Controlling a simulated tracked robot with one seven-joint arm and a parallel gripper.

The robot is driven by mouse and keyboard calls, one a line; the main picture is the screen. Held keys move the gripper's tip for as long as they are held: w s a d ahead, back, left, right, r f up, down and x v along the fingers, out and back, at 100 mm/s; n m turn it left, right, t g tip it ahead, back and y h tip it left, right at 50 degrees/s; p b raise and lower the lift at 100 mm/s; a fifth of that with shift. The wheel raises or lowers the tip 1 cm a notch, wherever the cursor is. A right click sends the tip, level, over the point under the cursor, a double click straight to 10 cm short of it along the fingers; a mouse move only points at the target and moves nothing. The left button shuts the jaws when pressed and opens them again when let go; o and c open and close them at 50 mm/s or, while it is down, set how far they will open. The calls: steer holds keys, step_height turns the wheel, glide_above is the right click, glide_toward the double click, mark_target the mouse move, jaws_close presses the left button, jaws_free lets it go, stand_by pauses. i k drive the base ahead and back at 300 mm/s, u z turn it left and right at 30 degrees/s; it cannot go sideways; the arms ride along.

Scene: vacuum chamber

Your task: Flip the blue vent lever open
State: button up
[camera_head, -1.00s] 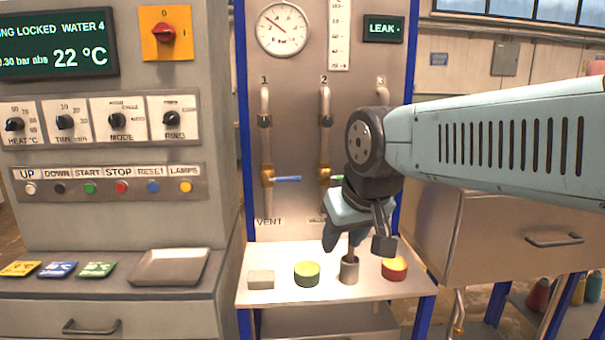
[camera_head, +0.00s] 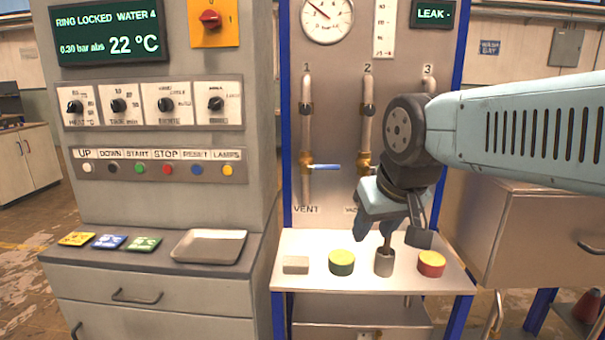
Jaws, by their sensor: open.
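The blue vent lever (camera_head: 326,167) sits on a brass valve (camera_head: 306,170) on pipe 1, above the VENT label. It points sideways to the right, across the pipe. My gripper (camera_head: 386,238) points down to the right of and below the lever, apart from it. It hangs over the small shelf, just above a grey metal cup with a brown handle-like piece (camera_head: 384,262). The jaws are open; my wrist hides part of the fingers. My arm covers the lower part of pipe 3 and the area around the second valve.
The white shelf (camera_head: 318,276) holds a beige block (camera_head: 296,264), a green-yellow cap (camera_head: 341,262) and a red-yellow cap (camera_head: 431,263). A control cabinet with a metal tray (camera_head: 208,246) stands at left. A drawer cabinet (camera_head: 540,235) stands at right.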

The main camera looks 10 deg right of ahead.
mark_target(327, 167)
steer(key=k, duration=0.85)
steer(key=z, duration=0.15)
steer(key=i, duration=0.95)
steer(key=u, duration=0.15)
steer(key=k, duration=0.55)
steer(key=z, duration=0.1)
